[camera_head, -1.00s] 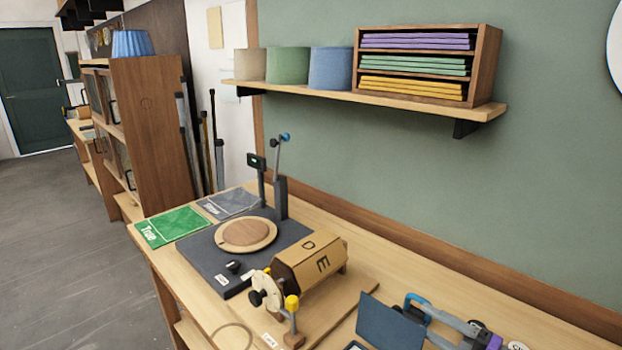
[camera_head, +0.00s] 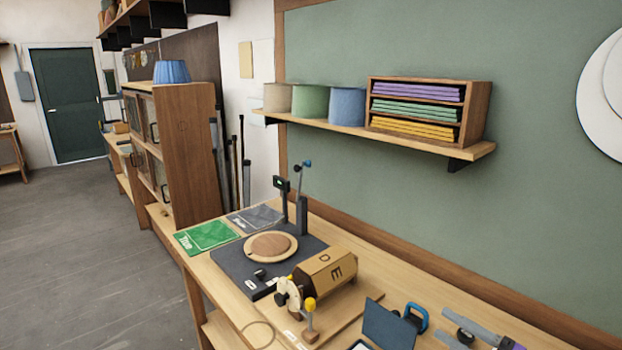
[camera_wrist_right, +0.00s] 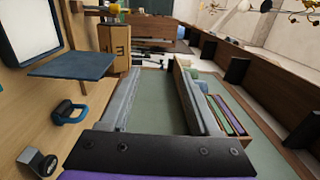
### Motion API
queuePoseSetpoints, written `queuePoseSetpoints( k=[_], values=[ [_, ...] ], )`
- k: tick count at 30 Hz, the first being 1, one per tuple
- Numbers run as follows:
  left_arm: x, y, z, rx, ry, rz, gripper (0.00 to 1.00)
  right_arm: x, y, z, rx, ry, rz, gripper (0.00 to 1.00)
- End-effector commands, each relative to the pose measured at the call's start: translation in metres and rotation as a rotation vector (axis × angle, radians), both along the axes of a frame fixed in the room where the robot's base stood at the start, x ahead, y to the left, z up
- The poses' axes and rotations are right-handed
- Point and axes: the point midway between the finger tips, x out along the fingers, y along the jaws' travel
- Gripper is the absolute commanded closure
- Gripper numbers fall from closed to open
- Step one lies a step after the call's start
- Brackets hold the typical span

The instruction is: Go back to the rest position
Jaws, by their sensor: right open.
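My right gripper (camera_head: 442,326) shows at the lower right edge of the head view, over the workbench (camera_head: 545,335). Its two grey fingers are apart with nothing between them. In the right wrist view the open fingers (camera_wrist_right: 157,68) point along the bench and the green wall. My left gripper is in neither view.
Near the right gripper are a blue-handled object (camera_head: 416,316) and a dark open-lidded case (camera_head: 388,325). A wooden drum with letters (camera_head: 325,275) and a round wooden disc on a dark base (camera_head: 271,246) stand further left. A shelf (camera_head: 400,141) hangs above.

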Motion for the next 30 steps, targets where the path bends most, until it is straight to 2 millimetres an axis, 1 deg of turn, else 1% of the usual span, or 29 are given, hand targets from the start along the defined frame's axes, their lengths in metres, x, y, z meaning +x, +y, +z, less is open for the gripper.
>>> queuePoseSetpoints(
  k=[1, 3, 5, 6, 8, 9, 11, 12, 14, 15, 18, 21, 25, 27, 30],
  values=[
    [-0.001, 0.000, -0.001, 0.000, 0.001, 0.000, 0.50, -0.001, 0.002, -0.002, -0.004, 0.004, 0.002, 0.37],
    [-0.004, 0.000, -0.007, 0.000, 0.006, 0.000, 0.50, -0.010, 0.035, -0.027, -0.094, 0.090, 0.036, 0.37],
    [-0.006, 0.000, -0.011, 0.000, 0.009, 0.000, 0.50, -0.019, 0.055, -0.047, -0.170, 0.151, 0.057, 0.37],
    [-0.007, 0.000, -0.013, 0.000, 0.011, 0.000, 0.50, -0.026, 0.068, -0.060, -0.224, 0.190, 0.071, 0.37],
    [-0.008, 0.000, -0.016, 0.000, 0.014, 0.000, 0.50, -0.039, 0.086, -0.080, -0.311, 0.244, 0.094, 0.37],
    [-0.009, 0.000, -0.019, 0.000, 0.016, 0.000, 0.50, -0.049, 0.096, -0.094, -0.377, 0.279, 0.108, 0.37],
    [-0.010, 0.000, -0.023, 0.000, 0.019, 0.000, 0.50, -0.067, 0.111, -0.116, -0.486, 0.329, 0.133, 0.37],
    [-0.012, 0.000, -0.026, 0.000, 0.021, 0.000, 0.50, -0.081, 0.119, -0.131, -0.568, 0.359, 0.150, 0.37],
    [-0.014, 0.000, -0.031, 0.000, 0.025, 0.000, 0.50, -0.105, 0.127, -0.155, -0.704, 0.396, 0.176, 0.37],
    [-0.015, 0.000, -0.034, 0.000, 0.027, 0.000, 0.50, -0.122, 0.131, -0.170, -0.801, 0.413, 0.194, 0.37],
    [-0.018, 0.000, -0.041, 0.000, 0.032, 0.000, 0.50, -0.158, 0.129, -0.201, -1.047, 0.428, 0.230, 0.37],
    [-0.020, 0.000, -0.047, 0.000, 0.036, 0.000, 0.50, -0.185, 0.119, -0.220, -1.266, 0.406, 0.255, 0.37],
    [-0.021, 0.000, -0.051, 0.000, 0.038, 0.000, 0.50, -0.204, 0.106, -0.232, -1.469, 0.357, 0.272, 0.37],
    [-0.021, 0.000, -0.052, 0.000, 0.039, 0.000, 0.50, -0.208, 0.101, -0.234, -1.535, 0.336, 0.274, 0.37],
    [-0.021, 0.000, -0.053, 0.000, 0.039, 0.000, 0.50, -0.211, 0.098, -0.235, -1.581, 0.321, 0.275, 0.37]
  ],
)
